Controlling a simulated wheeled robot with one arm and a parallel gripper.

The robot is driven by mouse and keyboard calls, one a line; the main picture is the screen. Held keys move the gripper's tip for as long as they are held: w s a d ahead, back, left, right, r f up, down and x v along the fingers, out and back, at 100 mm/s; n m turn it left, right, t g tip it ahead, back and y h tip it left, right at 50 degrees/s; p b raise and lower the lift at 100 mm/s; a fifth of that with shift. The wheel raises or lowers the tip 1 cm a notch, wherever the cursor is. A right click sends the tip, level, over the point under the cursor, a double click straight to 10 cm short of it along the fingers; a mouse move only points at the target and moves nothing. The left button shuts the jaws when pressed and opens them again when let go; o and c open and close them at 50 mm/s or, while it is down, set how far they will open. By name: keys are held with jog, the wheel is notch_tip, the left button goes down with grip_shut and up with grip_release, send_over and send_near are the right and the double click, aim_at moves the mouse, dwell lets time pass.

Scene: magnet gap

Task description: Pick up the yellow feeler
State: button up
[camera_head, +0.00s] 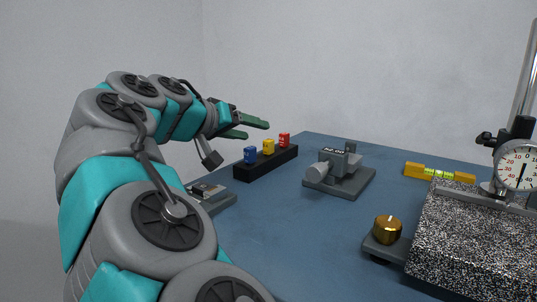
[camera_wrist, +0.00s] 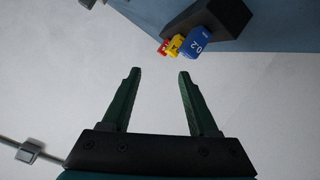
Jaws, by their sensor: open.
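The yellow feeler (camera_head: 268,147) stands in a black holder (camera_head: 262,167) between a blue feeler (camera_head: 250,155) and a red feeler (camera_head: 284,140). In the wrist view the yellow feeler (camera_wrist: 175,45) shows between the red one (camera_wrist: 163,48) and the blue one (camera_wrist: 195,43), which is marked 0.2. My gripper (camera_head: 252,128) is open with dark green fingers and nothing between them. It is above and left of the holder in the head view. In the wrist view the fingers (camera_wrist: 157,75) point toward the feelers, apart from them. The feelers' lower parts are hidden in the holder.
A grey fixture (camera_head: 340,172) with a small display stands right of the holder. Farther right are a yellow level (camera_head: 438,173), a speckled block (camera_head: 470,240), a dial gauge (camera_head: 518,167) and a brass knob (camera_head: 387,229). The blue table (camera_head: 275,225) is clear in front of the holder.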

aim_at(267, 141)
jog(key=m, duration=0.2)
jog(key=w+f+m, duration=0.1)
jog(key=shift+d+f+m+b, duration=0.1)
jog(key=shift+d+m+b, duration=0.05)
jog(key=shift+m+b, duration=0.2)
jog(key=shift+w+f+m, duration=0.2)
jog(key=shift+f+m, duration=0.05)
jog(key=shift+m, duration=0.4)
jog(key=shift+w+f+m, duration=0.15)
jog(key=shift+f+m, duration=0.05)
jog(key=shift+m, duration=0.4)
jog(key=shift+p+x, duration=0.35)
jog(key=shift+x, duration=3.6)
jog(key=shift+c, duration=0.2)
grip_shut()
